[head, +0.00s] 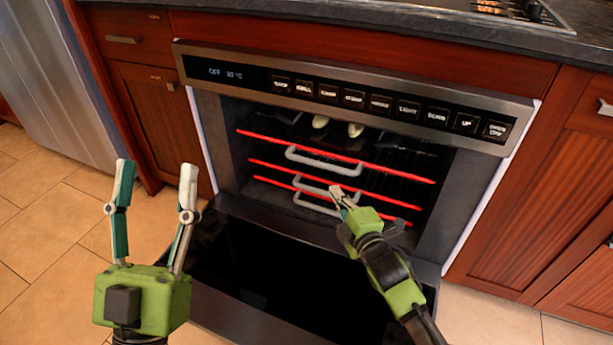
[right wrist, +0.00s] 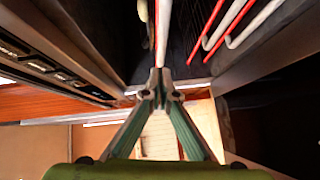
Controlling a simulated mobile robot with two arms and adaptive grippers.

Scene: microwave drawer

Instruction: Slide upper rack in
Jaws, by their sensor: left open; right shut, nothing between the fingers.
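The upper rack (head: 270,138) has a red front bar and a grey handle (head: 318,163). It sits inside the open oven (head: 232,165), with its front bar near the opening. My right gripper (head: 336,190) is shut and empty, in front of the racks with its fingertips below the upper handle. In the right wrist view the shut fingertips (right wrist: 158,85) are close to a pale and red bar (right wrist: 162,35); I cannot tell whether they touch it. My left gripper (head: 157,170) is open and empty, left of the oven opening.
Two lower racks (head: 270,165) with red bars and grey handles sit beneath. The oven door (head: 270,275) is folded down in front. Pale objects (head: 355,130) show inside near the top rack. Cabinets (head: 530,190) flank the oven. Tiled floor (head: 50,235) is clear at left.

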